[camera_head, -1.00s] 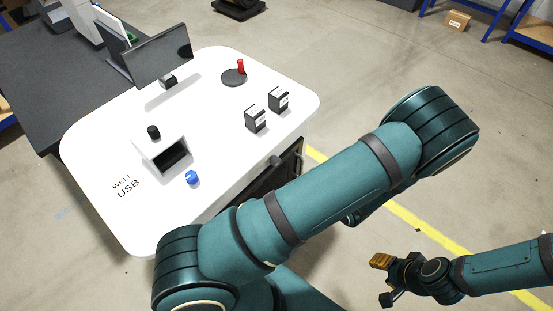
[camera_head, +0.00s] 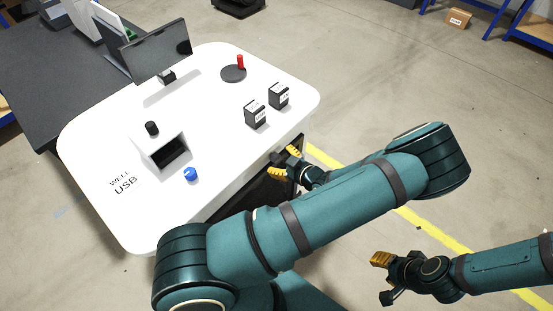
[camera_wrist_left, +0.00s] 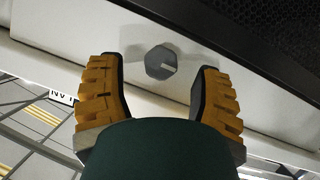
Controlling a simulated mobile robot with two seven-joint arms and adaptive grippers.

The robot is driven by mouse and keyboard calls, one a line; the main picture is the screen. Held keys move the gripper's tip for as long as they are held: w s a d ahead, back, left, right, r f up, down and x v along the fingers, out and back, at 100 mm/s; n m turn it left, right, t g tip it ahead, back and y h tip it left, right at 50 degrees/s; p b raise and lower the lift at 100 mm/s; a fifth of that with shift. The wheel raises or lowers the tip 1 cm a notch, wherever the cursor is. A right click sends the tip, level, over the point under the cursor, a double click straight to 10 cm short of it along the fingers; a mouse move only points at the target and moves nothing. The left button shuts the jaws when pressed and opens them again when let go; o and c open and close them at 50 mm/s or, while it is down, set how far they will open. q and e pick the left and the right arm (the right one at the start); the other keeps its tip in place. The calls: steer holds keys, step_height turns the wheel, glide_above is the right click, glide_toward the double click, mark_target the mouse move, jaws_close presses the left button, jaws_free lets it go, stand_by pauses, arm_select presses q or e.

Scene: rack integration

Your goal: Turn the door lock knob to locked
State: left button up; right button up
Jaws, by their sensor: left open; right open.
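The door lock knob (camera_wrist_left: 160,62) is a small grey faceted disc with a pale mark pointing to the right, on a pale panel in the left wrist view. My left gripper (camera_wrist_left: 158,88) is open, with its yellow-padded fingers on either side of the knob and apart from it. In the head view my left gripper (camera_head: 284,162) is at the cabinet's front edge, by the top of the dark door (camera_head: 268,190). I cannot make out the knob in the head view. My right gripper (camera_head: 385,278) is open and empty, over the floor at the lower right.
The white table top (camera_head: 215,105) carries a monitor (camera_head: 155,52), a red lever on a disc (camera_head: 234,73), two small black-and-white boxes (camera_head: 267,106), a blue knob (camera_head: 190,174) and a slotted white box (camera_head: 158,147). A dark mesh surface (camera_wrist_left: 265,40) lies beside the knob.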

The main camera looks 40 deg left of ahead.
arm_select(q)
steer(key=shift+x, duration=1.2)
jaws_close()
steer(key=shift+m, duration=0.3)
steer(key=shift+m+g+p, duration=0.7)
steer(key=shift+m+g, duration=0.2)
steer(key=shift+w+m+g+p, duration=0.1)
steer(key=shift+m+g+p, duration=0.25)
steer(key=shift+m+g, duration=0.6)
steer(key=shift+m, duration=0.25)
